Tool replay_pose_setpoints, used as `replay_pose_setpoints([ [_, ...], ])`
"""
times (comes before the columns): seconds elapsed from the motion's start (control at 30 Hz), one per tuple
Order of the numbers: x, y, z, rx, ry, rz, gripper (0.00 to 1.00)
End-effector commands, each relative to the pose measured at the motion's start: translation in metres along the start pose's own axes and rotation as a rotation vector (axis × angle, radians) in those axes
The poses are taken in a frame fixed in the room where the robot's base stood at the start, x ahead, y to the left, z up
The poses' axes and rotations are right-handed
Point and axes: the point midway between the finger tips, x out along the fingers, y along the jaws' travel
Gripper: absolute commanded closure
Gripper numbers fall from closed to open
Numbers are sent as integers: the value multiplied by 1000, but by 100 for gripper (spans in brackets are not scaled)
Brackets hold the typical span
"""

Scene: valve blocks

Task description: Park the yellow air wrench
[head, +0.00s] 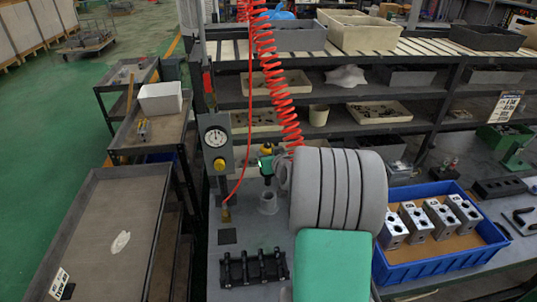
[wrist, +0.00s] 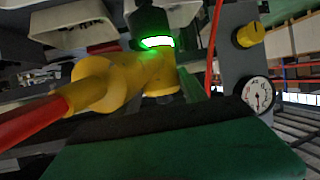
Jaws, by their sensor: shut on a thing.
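The yellow air wrench (head: 267,149) is upright above the bench in the head view, with a green glowing band and a dark nose pointing down. In the wrist view its yellow body (wrist: 150,72) fills the middle, with the lit green ring beside it. My gripper (wrist: 170,122) is shut on the wrench; one green finger with a black pad shows, and my arm hides much of the grip in the head view. A grey cup-like holder (head: 268,203) stands on the bench just below the nose. The wrench appears above it, and the exact gap is unclear.
A red coiled hose (head: 267,60) hangs from above near the wrench. A gauge post (head: 216,150) stands left of it. A black rack (head: 253,268) lies in front. A blue crate (head: 440,262) with several metal valve blocks is at right. Shelves with bins stand behind.

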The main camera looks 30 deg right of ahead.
Motion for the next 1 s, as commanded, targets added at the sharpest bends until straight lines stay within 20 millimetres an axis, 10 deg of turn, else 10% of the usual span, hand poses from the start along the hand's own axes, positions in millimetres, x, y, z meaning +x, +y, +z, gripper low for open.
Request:
replay_pose_setpoints([
  [1.0, 17, 0, 39, -5, 11, -1, 100],
])
